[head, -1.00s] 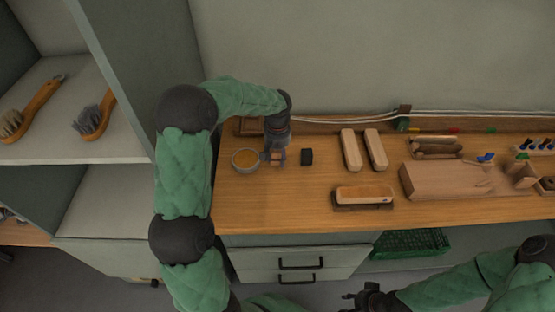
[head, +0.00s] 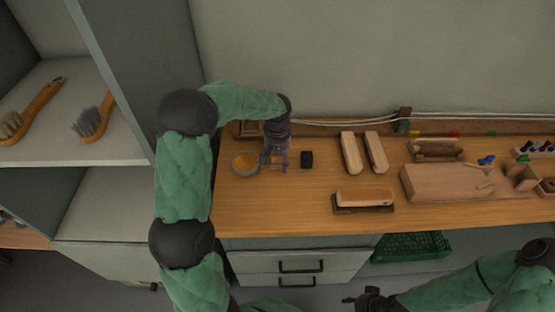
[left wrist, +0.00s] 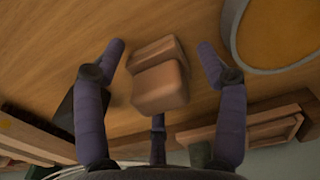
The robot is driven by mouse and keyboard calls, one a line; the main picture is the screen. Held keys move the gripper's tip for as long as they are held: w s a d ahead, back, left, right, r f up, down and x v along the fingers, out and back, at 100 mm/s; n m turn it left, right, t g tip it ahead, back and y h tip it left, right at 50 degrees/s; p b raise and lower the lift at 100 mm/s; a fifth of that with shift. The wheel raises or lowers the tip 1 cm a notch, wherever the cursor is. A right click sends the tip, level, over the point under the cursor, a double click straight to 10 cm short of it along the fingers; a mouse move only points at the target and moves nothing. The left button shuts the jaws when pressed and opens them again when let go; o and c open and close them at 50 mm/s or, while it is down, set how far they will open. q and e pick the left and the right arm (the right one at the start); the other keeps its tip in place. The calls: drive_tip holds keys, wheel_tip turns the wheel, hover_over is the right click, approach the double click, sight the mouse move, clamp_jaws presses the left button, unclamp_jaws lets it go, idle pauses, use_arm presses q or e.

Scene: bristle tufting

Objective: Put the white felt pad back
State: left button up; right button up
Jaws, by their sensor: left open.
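I cannot make out a white felt pad for certain in either view. A small brown block (left wrist: 160,86) with a second wooden piece (left wrist: 156,52) against it sits on the bench in the left wrist view. My left gripper (left wrist: 162,50) is open, its fingers on both sides of these pieces with gaps between. In the head view my left gripper (head: 274,165) points down at the bench and mostly hides them. My right gripper (head: 367,299) is at the bottom edge, away from the bench, too dark and small to read.
A round bowl with orange contents (head: 245,163) stands close left of the left gripper. A black block (head: 307,159) is close right. Two pale wooden blocks (head: 351,153), a brush block in a dark holder (head: 363,208) and a large wooden block (head: 440,184) lie further right.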

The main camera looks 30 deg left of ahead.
use_arm(q)
wheel_tip(320, 180, up, 12)
drive_tip(key=p, duration=0.4)
drive_tip(key=shift+p, duration=0.4)
